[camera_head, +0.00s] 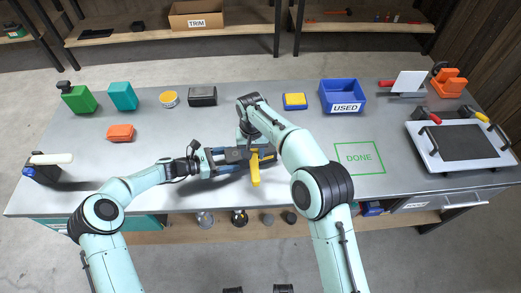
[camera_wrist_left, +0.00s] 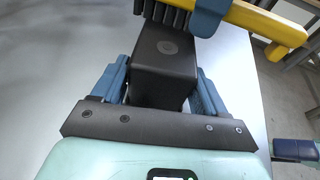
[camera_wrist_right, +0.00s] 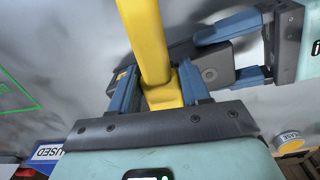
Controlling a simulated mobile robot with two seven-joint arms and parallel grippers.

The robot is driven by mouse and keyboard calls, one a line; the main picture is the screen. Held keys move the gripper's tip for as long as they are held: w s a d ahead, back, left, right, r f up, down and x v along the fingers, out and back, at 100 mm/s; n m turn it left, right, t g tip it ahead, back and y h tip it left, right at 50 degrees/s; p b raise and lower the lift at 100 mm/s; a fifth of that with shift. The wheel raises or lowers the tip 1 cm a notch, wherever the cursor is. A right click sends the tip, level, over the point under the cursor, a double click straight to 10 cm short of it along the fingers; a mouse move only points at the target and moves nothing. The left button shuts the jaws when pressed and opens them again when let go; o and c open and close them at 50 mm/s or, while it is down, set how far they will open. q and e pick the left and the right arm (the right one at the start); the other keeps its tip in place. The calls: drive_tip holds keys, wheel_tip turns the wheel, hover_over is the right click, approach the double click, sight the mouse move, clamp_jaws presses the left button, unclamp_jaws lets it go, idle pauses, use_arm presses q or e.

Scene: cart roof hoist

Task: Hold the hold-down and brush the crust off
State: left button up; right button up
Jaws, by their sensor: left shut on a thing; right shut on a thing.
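A dark grey block, seemingly the hold-down (camera_wrist_left: 165,60), is between the blue fingers of my left gripper (camera_head: 216,158), which is shut on it; the block also shows in the right wrist view (camera_wrist_right: 215,66). My right gripper (camera_wrist_right: 155,78) is shut on the yellow-handled brush (camera_wrist_right: 144,35). In the left wrist view the brush's dark bristles (camera_wrist_left: 168,16) are at the block's far end; I cannot tell whether they touch. The yellow handle (camera_head: 255,172) points toward the table's front edge in the head view. I cannot make out any crust.
Behind the arms stand green and teal containers, a yellow tin (camera_head: 168,99), a dark box (camera_head: 202,96) and a blue USED bin (camera_head: 343,96). The green DONE square (camera_head: 359,157) is empty. A white-framed tray (camera_head: 462,146) is at right. A white-headed tool (camera_head: 50,159) is at left.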

drive_tip(key=shift+s+a, duration=0.2)
drive_tip(key=shift+a, duration=0.65)
drive_tip(key=shift+d+r, duration=0.1)
drive_tip(key=shift+r, duration=4.05)
use_arm(q)
drive_tip(key=o, duration=1.1)
drive_tip(key=shift+c, duration=0.2)
drive_tip(key=shift+a, duration=0.1)
drive_tip(key=shift+r+p+v, duration=0.2)
drive_tip(key=shift+p+v, duration=0.2)
drive_tip(key=shift+v, duration=0.95)
drive_tip(key=shift+r+p+v, duration=0.25)
drive_tip(key=shift+p+v, duration=0.2)
drive_tip(key=shift+v, duration=0.9)
drive_tip(key=shift+r+p+v, duration=0.2)
drive_tip(key=shift+p+v, duration=0.2)
drive_tip(key=shift+v, duration=0.95)
use_arm(e)
drive_tip(key=r, duration=0.1)
drive_tip(key=w+r, duration=0.1)
drive_tip(key=r, duration=0.1)
drive_tip(key=shift+r, duration=0.2)
